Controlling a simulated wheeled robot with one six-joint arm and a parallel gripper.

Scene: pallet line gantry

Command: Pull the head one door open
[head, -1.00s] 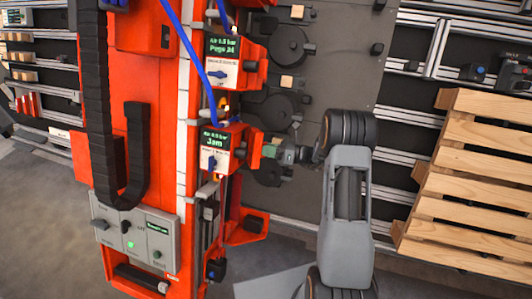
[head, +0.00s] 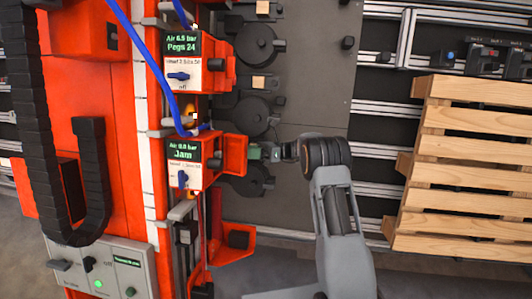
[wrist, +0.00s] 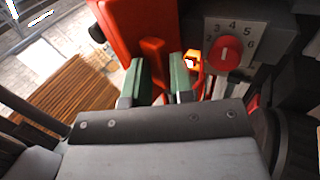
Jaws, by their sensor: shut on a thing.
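The lower peg head (head: 184,158) on the orange gantry has a display reading Jam and air 0.0 bar. Its orange-red door (head: 234,154) faces right and seems closed or nearly so; I cannot tell if there is a gap. My gripper (head: 264,152) is at the door's right side, reaching in from the right. In the wrist view, its green fingers (wrist: 160,80) are shut on a red upright handle (wrist: 152,50) in front of the red door body (wrist: 138,20). The head's number is too small to read surely.
An upper head (head: 195,62) reads Pegs 24 and 6.5 bar. Blue hoses (head: 150,55) hang in front of the gantry. A red dial (wrist: 223,53) with numbers is beside the fingers in the wrist view. A wooden pallet (head: 470,150) stands at the right. A control box (head: 98,268) is lower left.

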